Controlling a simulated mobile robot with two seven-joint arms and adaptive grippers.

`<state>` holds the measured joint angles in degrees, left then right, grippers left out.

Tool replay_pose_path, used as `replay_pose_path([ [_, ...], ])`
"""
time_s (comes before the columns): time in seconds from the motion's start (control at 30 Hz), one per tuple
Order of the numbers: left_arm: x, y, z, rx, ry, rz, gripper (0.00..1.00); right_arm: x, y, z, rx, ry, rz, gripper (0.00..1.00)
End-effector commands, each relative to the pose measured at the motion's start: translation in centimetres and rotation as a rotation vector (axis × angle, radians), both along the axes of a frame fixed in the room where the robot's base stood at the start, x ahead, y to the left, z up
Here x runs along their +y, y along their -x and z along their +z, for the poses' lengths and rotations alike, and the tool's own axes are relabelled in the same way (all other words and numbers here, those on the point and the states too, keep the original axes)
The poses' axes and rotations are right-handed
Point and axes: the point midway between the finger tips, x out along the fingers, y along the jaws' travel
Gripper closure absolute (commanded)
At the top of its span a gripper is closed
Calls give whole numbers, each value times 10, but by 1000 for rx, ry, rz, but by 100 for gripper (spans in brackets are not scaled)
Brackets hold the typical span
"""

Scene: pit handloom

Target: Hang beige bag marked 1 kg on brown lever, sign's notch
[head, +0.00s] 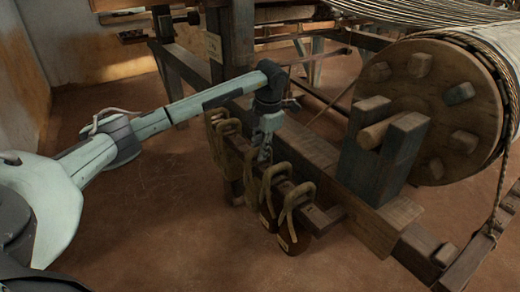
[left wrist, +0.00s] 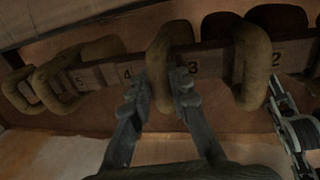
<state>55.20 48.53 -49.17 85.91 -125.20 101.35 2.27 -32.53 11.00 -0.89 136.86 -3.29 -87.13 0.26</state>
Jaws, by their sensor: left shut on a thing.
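My left gripper (head: 264,152) points down at a dark rail (head: 320,216) on the loom's side. In the left wrist view, its fingers (left wrist: 158,92) are shut on a thick olive-beige loop (left wrist: 170,42), between the numbers 4 and 3 on the rail. Other loops stand on the rail: one near the 2 (left wrist: 252,65) and two toward the 5 (left wrist: 50,82). In the head view, two looped bags (head: 292,240) with dark lower parts hang right of the gripper. Their weight marks are unreadable. I cannot tell which part is the brown lever. My right gripper is out of view.
A large wooden warp drum (head: 430,110) with pegs stands at the right, behind dark upright blocks (head: 378,150). The floor at the front left is clear.

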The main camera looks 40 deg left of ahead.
Motion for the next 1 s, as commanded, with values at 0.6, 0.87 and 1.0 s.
replay_pose_path([
  [0.6, 0, 0, -1, -1, 0, 0, 58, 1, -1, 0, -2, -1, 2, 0],
  [0.87, -1, 1, 3, 2, 0, -1, 58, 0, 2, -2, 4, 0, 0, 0],
  [1.0, -5, 2, 25, -2, -1, -1, 58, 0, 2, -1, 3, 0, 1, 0],
])
